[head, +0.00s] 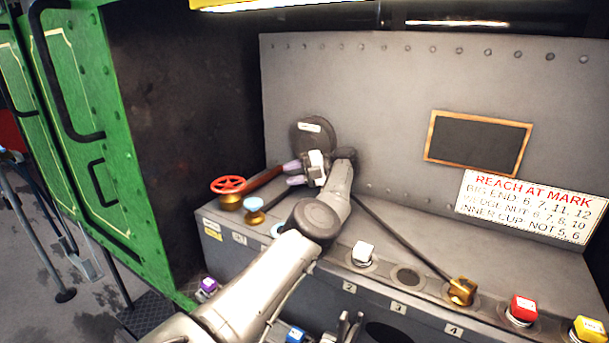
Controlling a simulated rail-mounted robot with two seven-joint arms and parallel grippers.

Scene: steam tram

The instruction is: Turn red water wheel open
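The red water wheel (228,184) is a small spoked handwheel on a brass base, at the left end of the grey console. My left gripper (287,174) is to the right of the wheel, with its fingers pointing left toward it. The two pale purple fingers look apart, with a gap between them. The upper finger is at the end of a dark red rod (263,179) that runs down toward the wheel's base. I cannot tell whether they touch. Grey prongs (350,324) at the bottom edge may be my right gripper; its state is unclear.
A pale blue-topped brass knob (254,204) stands just right of the wheel. A white knob (363,252), brass fitting (461,290), red knob (522,309) and yellow knob (589,330) line the console. A green panel (85,120) stands left. A grey wall (380,80) rises behind.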

